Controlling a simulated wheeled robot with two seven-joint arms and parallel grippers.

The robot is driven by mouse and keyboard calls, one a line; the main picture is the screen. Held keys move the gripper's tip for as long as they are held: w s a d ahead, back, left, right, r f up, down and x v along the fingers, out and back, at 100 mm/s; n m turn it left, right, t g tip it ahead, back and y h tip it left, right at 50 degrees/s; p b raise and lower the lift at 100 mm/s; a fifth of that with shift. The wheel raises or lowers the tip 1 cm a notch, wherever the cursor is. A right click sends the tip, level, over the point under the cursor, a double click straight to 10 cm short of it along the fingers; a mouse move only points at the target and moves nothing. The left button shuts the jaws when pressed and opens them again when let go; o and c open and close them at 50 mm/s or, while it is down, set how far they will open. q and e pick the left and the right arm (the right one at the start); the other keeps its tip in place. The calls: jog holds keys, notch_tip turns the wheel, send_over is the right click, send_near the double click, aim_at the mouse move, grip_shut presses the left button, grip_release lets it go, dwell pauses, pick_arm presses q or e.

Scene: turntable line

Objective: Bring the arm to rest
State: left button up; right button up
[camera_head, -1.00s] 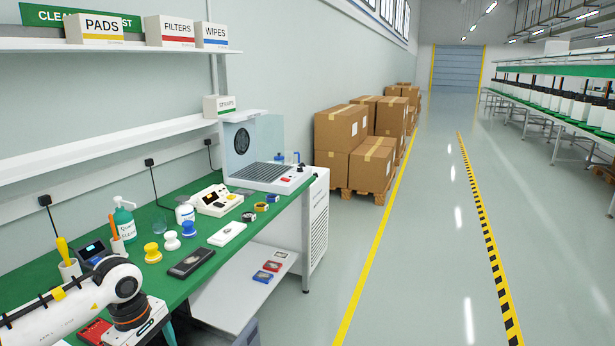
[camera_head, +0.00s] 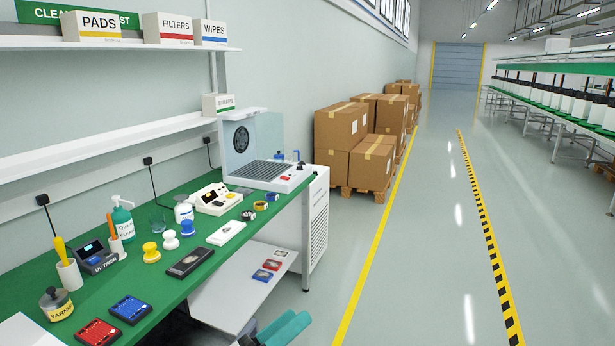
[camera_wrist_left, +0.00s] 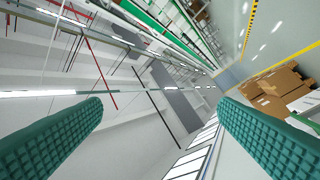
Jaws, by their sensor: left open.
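My left gripper (camera_head: 279,328) shows only by its teal padded fingers at the bottom edge of the head view, in front of the green workbench (camera_head: 170,287) and clear of it. In the left wrist view the two ridged teal fingers (camera_wrist_left: 160,104) stand wide apart with nothing between them. That view is tilted and looks past the fingers at the ceiling, wall and boxes. The rest of my left arm is out of the head view. My right gripper is not in view.
The bench holds a varnish jar (camera_head: 56,304), a blue case (camera_head: 130,307), a red case (camera_head: 97,332), a dark phone (camera_head: 190,262) and a white fan unit (camera_head: 267,172). A lower shelf (camera_head: 235,285) juts near the gripper. The aisle floor (camera_head: 410,270) is clear.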

pick_arm(q)
jog(key=s+a+f+n+y, duration=0.2)
jog(key=a+f+n+y, duration=0.6)
jog(key=n, duration=0.6)
jog(key=s+a+f+n+y, duration=0.3)
jog(key=a+f+n+y, duration=0.5)
jog(key=n, duration=0.6)
jog(key=s+a+f+n+g, duration=0.1)
jog(key=s+f+n+g, duration=0.35)
jog(key=s, duration=0.45)
jog(key=s+f+n+g, duration=0.3)
jog(key=s+f+g, duration=0.15)
jog(key=s, duration=0.45)
notch_tip(320, 180, down, 28)
jog(key=s+f+g+b, duration=0.1)
jog(key=s+g+b, duration=0.1)
jog(key=s+a+f+y+b, duration=0.1)
jog(key=s+a+f, duration=0.2)
jog(key=s+f, duration=1.3)
jog(key=shift+f+g+b, duration=0.3)
jog(key=shift+f+g, duration=0.1)
jog(key=shift+f, duration=0.3)
